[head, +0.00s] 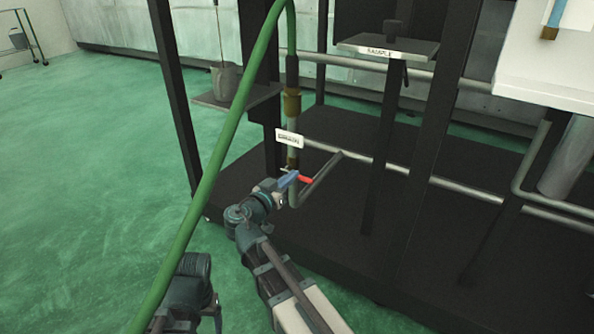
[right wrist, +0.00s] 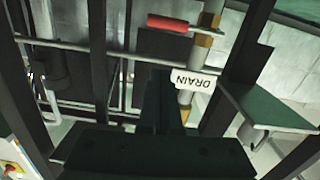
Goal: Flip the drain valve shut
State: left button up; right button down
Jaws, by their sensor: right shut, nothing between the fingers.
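The drain valve's red handle (head: 305,180) sticks out to the right from a vertical pipe, crosswise to it. In the right wrist view the red handle (right wrist: 182,23) also lies across the pipe (right wrist: 207,22). A white label (head: 289,138) hangs on the pipe above the valve, and it reads DRAIN in the right wrist view (right wrist: 196,81). My right gripper (head: 290,181) is shut and empty, close to the handle's left end in the head view; I cannot tell whether they touch. Its dark fingers (right wrist: 161,88) show below the handle in the right wrist view. My left gripper is not in view.
A green hose (head: 217,158) runs down the left side of the pipe. Black frame posts (head: 431,107) stand around the valve. A small shelf labelled SAMPLE (head: 400,47) is at upper right. The green floor (head: 90,170) is clear at left.

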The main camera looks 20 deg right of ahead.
jog(key=v, duration=0.5)
jog(key=shift+s+a, duration=0.2)
jog(key=shift+a, duration=0.05)
jog(key=s+d+f+n+g+y, duration=0.1)
jog(key=s+d+f+g+y, duration=0.15)
jog(key=f, duration=0.35)
jog(key=s+d+f+n+g+y, duration=0.2)
jog(key=s+f+g, duration=0.2)
jog(key=f, duration=0.3)
jog(key=s+a+f+n+g+y, duration=0.4)
jog(key=s+a+f+n+y, duration=0.25)
jog(key=a+f+y, duration=0.2)
jog(key=s+a+r+n+p, duration=0.25)
jog(key=a+r+p, duration=0.25)
jog(key=r+p, duration=0.3)
jog(key=s+a+r+n+p, duration=0.1)
jog(key=s+a+r+p, duration=0.35)
jog(key=r+p, duration=0.35)
notch_tip(320, 180, up, 37)
jog(key=a+p, duration=0.1)
jog(key=p, duration=3.5)
jog(key=shift+w+r+p, duration=0.2)
jog(key=shift+p, duration=0.2)
